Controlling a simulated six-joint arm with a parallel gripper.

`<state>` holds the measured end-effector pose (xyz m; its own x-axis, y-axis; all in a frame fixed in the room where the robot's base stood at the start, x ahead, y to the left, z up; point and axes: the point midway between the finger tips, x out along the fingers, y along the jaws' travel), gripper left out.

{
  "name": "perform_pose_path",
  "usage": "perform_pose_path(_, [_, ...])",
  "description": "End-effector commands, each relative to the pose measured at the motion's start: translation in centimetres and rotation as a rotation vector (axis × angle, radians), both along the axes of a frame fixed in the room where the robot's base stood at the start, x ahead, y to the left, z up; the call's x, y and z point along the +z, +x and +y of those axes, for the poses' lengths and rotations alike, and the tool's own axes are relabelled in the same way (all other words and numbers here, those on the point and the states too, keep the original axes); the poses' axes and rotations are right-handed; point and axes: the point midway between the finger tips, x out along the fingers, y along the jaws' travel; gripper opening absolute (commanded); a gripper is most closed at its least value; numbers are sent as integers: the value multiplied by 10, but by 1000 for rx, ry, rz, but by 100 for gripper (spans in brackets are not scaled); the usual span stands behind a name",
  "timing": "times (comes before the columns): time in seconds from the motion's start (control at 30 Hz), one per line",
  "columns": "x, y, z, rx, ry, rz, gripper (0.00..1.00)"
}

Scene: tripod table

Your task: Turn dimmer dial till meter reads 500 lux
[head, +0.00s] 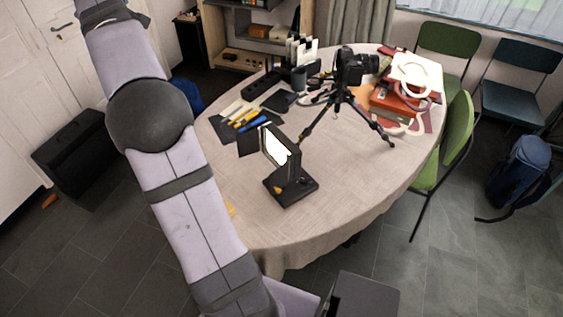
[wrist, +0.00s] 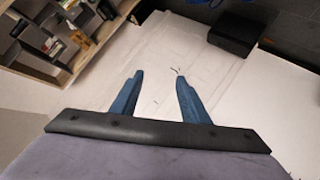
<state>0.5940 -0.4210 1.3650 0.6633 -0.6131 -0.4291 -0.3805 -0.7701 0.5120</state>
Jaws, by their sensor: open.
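A small lit light panel (head: 277,147) stands on a black base (head: 298,192) near the front of the round table (head: 345,215). Small knob-like parts show on the base, but I cannot tell which is the dimmer dial. No meter or reading is clear to me. My gripper (wrist: 157,75) shows in the wrist view with two blue fingers apart and nothing between them. It points at the pale door and the floor, away from the lamp. The lamp is not in the wrist view, and my gripper is not clearly seen in the head view.
A camera on a black tripod (head: 342,100) stands behind the lamp. Red books (head: 395,100) with white rings lie at the right, and pens (head: 243,117) at the left. Green chairs (head: 457,140) stand beside the table. The table front is clear.

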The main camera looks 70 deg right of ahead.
Motion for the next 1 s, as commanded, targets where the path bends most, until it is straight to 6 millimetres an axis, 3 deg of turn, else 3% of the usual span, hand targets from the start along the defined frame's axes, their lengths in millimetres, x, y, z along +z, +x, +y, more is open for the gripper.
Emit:
perform_pose_path(0.03, [31, -8, -25, -28, -51, -29, 41])
perform_pose_path(0.2, [101, -38, -79, -97, -201, -86, 41])
perform_pose_path(0.33, [135, -64, -110, -144, -295, -93, 41])
perform_pose_path(0.4, [144, -83, -130, -170, -346, -69, 41])
perform_pose_path(0.47, [142, -103, -150, -192, -388, -15, 41])
perform_pose_path(0.63, [97, -143, -192, -200, -436, 192, 41])
perform_pose_path(0.77, [41, -174, -218, -172, -429, 381, 41])
perform_pose_path(0.87, [-15, -202, -236, -121, -401, 550, 41])
perform_pose_path(0.97, [-89, -238, -249, -28, -346, 745, 41])
perform_pose_path(1.0, [-122, -255, -252, 25, -316, 827, 41])
